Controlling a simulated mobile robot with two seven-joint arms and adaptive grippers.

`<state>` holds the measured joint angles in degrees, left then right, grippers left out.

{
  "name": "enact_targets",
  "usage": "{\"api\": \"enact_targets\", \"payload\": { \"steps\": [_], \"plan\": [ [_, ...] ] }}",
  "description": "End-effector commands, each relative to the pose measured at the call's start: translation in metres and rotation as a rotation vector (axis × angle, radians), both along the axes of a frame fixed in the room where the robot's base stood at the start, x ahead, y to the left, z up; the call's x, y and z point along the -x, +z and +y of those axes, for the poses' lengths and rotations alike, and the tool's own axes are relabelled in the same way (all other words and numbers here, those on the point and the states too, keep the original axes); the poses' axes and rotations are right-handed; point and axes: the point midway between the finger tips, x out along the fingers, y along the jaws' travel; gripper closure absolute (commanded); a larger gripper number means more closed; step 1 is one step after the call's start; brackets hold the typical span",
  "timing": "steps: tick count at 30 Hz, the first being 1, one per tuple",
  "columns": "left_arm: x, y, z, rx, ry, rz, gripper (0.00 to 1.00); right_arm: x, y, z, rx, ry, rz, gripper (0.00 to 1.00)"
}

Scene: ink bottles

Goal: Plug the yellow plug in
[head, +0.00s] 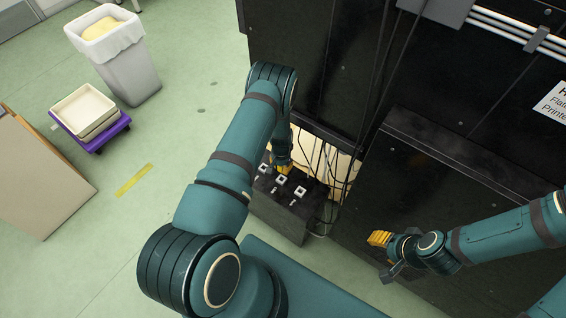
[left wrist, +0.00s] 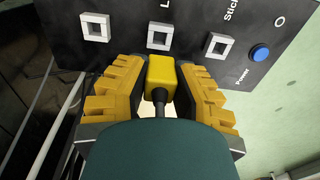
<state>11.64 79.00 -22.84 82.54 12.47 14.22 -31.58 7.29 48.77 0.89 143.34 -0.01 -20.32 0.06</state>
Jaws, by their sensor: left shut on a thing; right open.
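The yellow plug (left wrist: 161,78) is held between the yellow fingers of my left gripper (left wrist: 160,85) in the left wrist view. Its dark cable runs back toward the wrist. The plug is close to the black box (left wrist: 190,62), near the white-framed middle socket (left wrist: 160,36); I cannot tell whether it touches the panel. Two more white-framed sockets flank that one. In the head view, my left gripper (head: 282,166) is at the black box (head: 280,216), partly hidden by the arm. My right gripper (head: 380,246) is open at the lower right, apart from the box.
Dark cables (head: 328,165) hang beside the black box. Large black cabinets (head: 440,190) stand behind and to the right. A blue button (left wrist: 260,53) sits on the panel. A trash bin (head: 122,62) and a purple dolly with trays (head: 92,125) stand at left, with open floor between.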

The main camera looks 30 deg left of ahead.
Motion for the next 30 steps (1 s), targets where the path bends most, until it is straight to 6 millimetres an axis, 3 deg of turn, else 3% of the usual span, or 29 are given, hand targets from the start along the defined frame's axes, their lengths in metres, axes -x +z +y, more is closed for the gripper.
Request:
{"api": "enact_targets", "payload": {
  "steps": [18, 30],
  "plan": [
    [0.0, -0.046, 0.0, 0.0, -0.001, 0.0, 1.0, -0.006, -0.028, -0.001, 0.003, -0.003, -0.013, 0.53],
    [0.0, -0.054, 0.0, 0.0, 0.001, 0.0, 1.0, -0.005, -0.026, -0.001, 0.003, -0.003, -0.013, 0.53]
  ]
}}
